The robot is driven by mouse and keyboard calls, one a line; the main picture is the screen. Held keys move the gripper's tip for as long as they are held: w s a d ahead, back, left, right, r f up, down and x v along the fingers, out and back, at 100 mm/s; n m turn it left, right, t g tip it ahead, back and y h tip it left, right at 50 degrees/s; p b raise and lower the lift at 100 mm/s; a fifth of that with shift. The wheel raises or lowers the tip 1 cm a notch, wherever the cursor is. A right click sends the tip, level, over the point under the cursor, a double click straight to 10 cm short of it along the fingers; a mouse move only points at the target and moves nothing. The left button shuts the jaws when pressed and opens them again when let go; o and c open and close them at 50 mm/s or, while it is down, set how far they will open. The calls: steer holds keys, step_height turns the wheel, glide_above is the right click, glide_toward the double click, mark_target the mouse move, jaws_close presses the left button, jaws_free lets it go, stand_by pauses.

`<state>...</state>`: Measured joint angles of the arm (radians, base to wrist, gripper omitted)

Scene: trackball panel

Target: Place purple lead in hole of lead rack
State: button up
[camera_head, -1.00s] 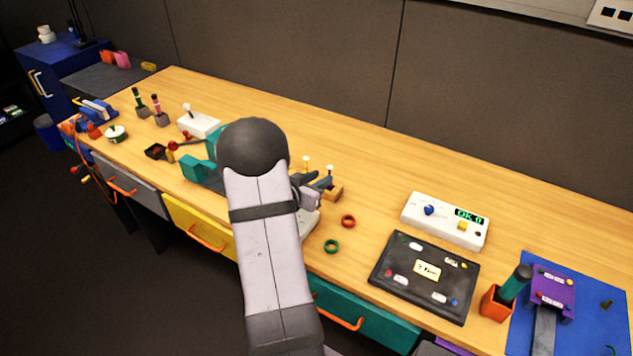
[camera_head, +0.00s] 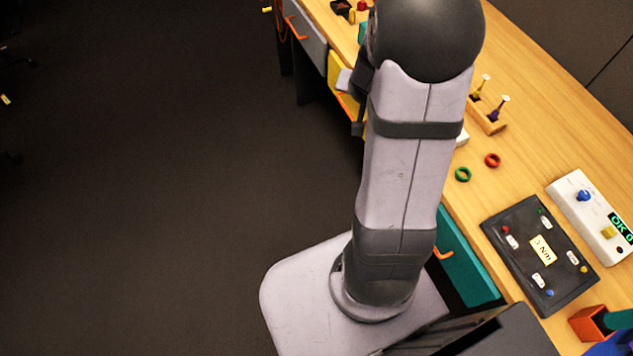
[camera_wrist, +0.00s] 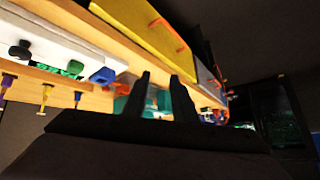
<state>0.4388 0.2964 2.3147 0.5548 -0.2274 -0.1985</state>
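The lead rack (camera_head: 489,122), a small wooden block, is right of my arm in the head view. A purple lead (camera_head: 495,114) with a pale top stands upright at its near end. A lead with a yellow top (camera_head: 482,84) stands at the far end. How deep the purple lead sits is too small to tell. In the wrist view, thin leads, one of them yellow (camera_wrist: 45,97), hang upside down at the left. My gripper (camera_wrist: 160,95) is open, with nothing between its fingers. In the head view it is mostly hidden behind my arm, away from the rack.
A green ring (camera_head: 463,174) and a red ring (camera_head: 492,160) lie near the rack. A black torque panel (camera_head: 515,235) and a white panel with a blue knob (camera_head: 575,190) are nearer. Yellow (camera_wrist: 145,20) and teal drawers line the bench front. Floor at left is clear.

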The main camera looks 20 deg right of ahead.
steer(key=s+a+n+g+y, duration=0.1)
steer(key=s+a+n+y, duration=0.1)
steer(key=a, duration=0.5)
steer(key=s+a+n+y, duration=0.2)
steer(key=a+n, duration=0.1)
steer(key=a, duration=0.5)
steer(key=s+a+n+g, duration=0.2)
steer(key=s+a+g, duration=0.1)
steer(key=s, duration=0.4)
steer(key=s+a+n+g, duration=0.2)
steer(key=s+a, duration=0.2)
steer(key=s, duration=0.4)
steer(key=shift+s+a+n+g+y, duration=0.15)
steer(key=shift+a+n+g+y, duration=0.15)
steer(key=shift+g+y, duration=0.1)
steer(key=shift+r, duration=0.1)
step_height(320, 180, up, 3)
steer(key=p, duration=0.3)
